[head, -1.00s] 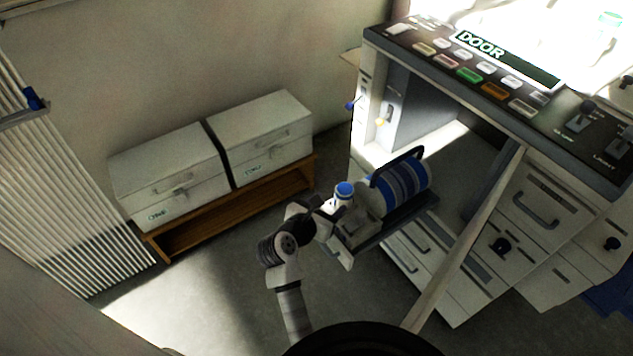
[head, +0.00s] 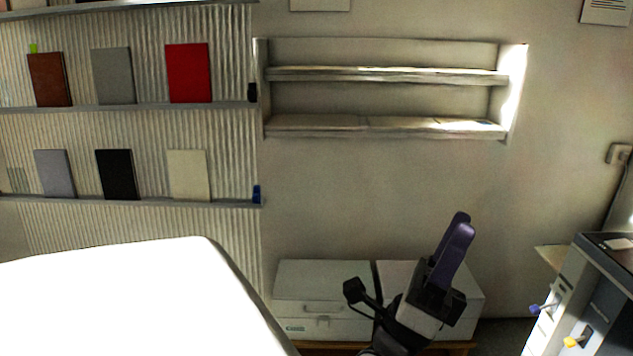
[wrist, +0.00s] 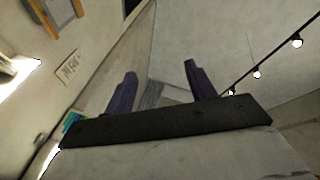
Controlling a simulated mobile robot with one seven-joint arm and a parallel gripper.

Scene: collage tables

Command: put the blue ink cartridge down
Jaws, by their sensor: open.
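The gripper is open and empty.
Two white boxes (head: 322,280) stand low against the wall behind my arm. The grey machine (head: 600,300) with blue and yellow knobs is at the right edge. A white surface (head: 120,295) fills the lower left. A wall shelf (head: 385,125) and a book rack (head: 130,107) are behind.

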